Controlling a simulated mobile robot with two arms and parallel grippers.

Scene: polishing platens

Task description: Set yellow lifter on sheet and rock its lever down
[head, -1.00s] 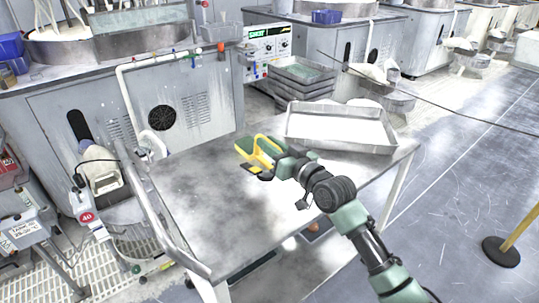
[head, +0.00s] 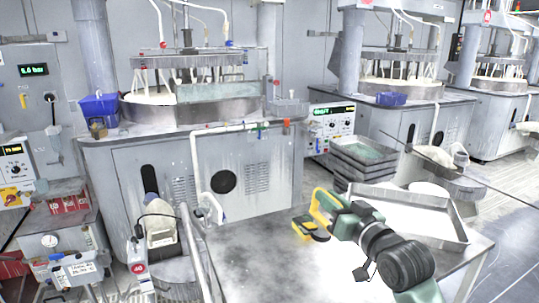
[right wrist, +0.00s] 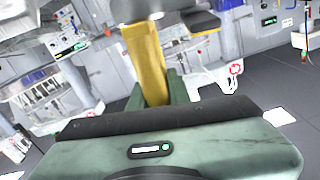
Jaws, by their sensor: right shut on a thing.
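The yellow lifter (head: 319,208) is in my right gripper (head: 334,206) in the head view, over the grey worktable. Its yellow loop handle is up, and a dark and yellow pad (head: 307,229) shows below. In the right wrist view my green fingers (right wrist: 163,88) are shut around the yellow handle (right wrist: 146,58); a dark pad end (right wrist: 199,21) shows beyond. The lifter's lever cannot be made out clearly. My left gripper is out of view.
The worktable (head: 240,240) is bare on its left half. A shallow metal tray (head: 455,232) stands at its right, close to my right arm. A metal rail (head: 193,250) runs along its left edge. A blue bin (head: 99,108) sits at the machine's left.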

